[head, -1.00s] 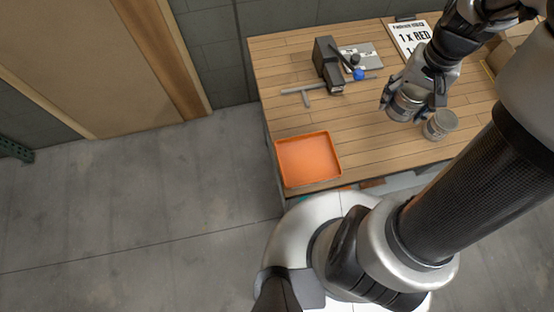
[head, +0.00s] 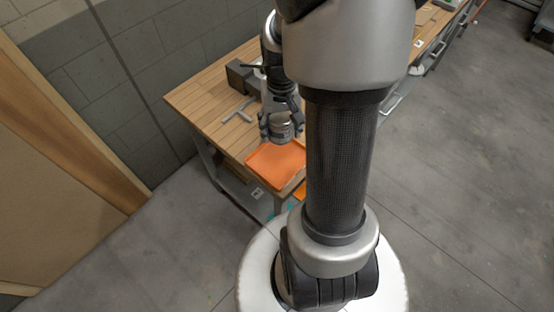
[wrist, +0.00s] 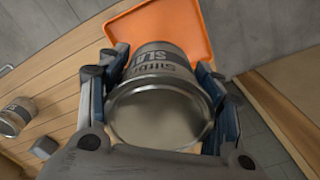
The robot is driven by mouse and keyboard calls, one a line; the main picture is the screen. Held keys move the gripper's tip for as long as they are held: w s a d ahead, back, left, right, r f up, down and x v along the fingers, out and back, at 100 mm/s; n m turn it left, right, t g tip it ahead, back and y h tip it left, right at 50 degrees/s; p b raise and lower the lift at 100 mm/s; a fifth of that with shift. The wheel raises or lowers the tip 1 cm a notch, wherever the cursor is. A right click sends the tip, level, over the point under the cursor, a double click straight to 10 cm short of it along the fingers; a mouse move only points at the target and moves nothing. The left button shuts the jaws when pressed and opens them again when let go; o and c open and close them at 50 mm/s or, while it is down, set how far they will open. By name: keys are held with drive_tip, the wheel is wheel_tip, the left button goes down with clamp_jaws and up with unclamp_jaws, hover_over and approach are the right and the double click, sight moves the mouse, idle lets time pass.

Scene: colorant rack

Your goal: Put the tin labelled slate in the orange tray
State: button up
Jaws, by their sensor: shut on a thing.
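My gripper (head: 279,137) is shut on a silver metal tin (wrist: 158,112). In the wrist view the tin sits between both fingers, and the visible part of its grey label reads "SLA", the rest cut off by its curve. In the head view the tin (head: 283,131) is held at the back edge of the orange tray (head: 262,178), seemingly above it; the exact height is hard to tell. The tray is a shallow square on the near end of the wooden bench and looks empty where visible. It also shows behind the tin in the wrist view (wrist: 193,25).
Another tin (wrist: 15,115) stands on the bench at the left of the wrist view. A grey T-shaped bar (head: 238,112) and a dark block-like device (head: 240,75) lie on the bench behind the tray. My arm hides much of the bench's right side.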

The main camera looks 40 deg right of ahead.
sight(279, 161)
wheel_tip(279, 161, down, 13)
drive_tip(key=b, duration=0.4)
drive_tip(key=shift+a+f, duration=0.1)
drive_tip(key=shift+f, duration=0.1)
drive_tip(key=shift+f, duration=0.15)
drive_tip(key=o, duration=1.2)
drive_tip(key=shift+o, duration=0.2)
wheel_tip(279, 161, up, 12)
drive_tip(key=p, duration=0.4)
drive_tip(key=shift+r, duration=0.25)
drive_tip(key=a+r+n+t, duration=0.2)
drive_tip(key=a+r+n, duration=0.1)
drive_tip(key=a+r, duration=0.65)
drive_tip(key=s+a+r+n+t, duration=0.2)
drive_tip(key=s+a+r+n, duration=0.1)
drive_tip(key=s+a+r, duration=0.6)
drive_tip(key=shift+a+n+t, duration=0.3)
drive_tip(key=shift+a, duration=0.5)
